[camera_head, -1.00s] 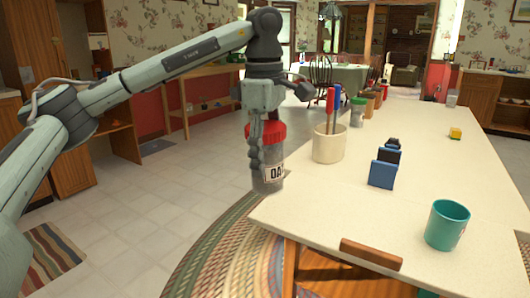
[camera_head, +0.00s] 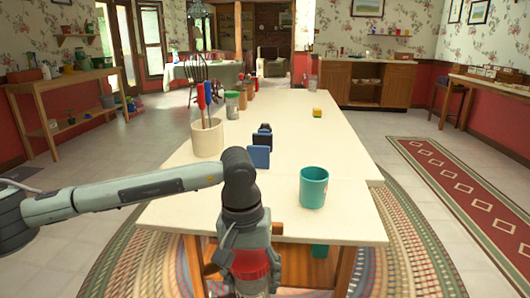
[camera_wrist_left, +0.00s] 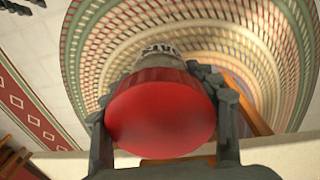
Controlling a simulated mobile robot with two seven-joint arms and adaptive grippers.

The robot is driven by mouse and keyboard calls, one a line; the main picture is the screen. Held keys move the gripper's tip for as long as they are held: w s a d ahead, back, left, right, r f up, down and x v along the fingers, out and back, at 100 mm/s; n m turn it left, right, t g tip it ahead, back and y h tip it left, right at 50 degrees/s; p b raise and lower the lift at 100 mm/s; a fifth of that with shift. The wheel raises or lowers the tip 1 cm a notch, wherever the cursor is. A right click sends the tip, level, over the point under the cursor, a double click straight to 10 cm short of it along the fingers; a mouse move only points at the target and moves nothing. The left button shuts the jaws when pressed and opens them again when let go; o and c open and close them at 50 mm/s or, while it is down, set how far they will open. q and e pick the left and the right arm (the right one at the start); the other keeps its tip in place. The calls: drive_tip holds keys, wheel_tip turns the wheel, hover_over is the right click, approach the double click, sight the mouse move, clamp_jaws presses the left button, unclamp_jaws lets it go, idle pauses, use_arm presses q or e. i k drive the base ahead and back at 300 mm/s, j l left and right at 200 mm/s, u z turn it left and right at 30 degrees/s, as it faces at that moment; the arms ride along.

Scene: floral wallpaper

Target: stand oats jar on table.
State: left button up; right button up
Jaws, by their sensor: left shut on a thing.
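The oats jar, with a red lid (camera_head: 250,264) and a clear body, is held upright in my left gripper (camera_head: 246,272) at the bottom of the head view. The gripper is in front of the table's near edge. In the left wrist view the red lid (camera_wrist_left: 160,112) fills the middle, with the fingers on both sides and part of the label beyond. The jar's lower part is cut off in the head view. The cream table (camera_head: 345,215) stretches away behind the gripper. My right gripper is not in view.
A teal cup (camera_head: 313,187) stands near the table's right front. Blue objects (camera_head: 259,156) stand mid-table, and a cream crock (camera_head: 207,138) with red and blue utensils is at left. A yellow block (camera_head: 317,112) lies farther back. The front middle of the tabletop is clear.

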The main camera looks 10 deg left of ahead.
sight(324, 141)
drive_tip(key=l+z, duration=0.1)
drive_tip(key=z, duration=1.15)
drive_tip(key=i+z, duration=0.15)
drive_tip(key=i, duration=1.2)
drive_tip(key=i+l, duration=0.1)
drive_tip(key=i, duration=2.7)
drive_tip(key=i+u, duration=0.1)
drive_tip(key=u, duration=0.35)
drive_tip(key=i+u, duration=0.1)
drive_tip(key=u, duration=0.85)
drive_tip(key=i+u, duration=0.1)
drive_tip(key=u, duration=1.85)
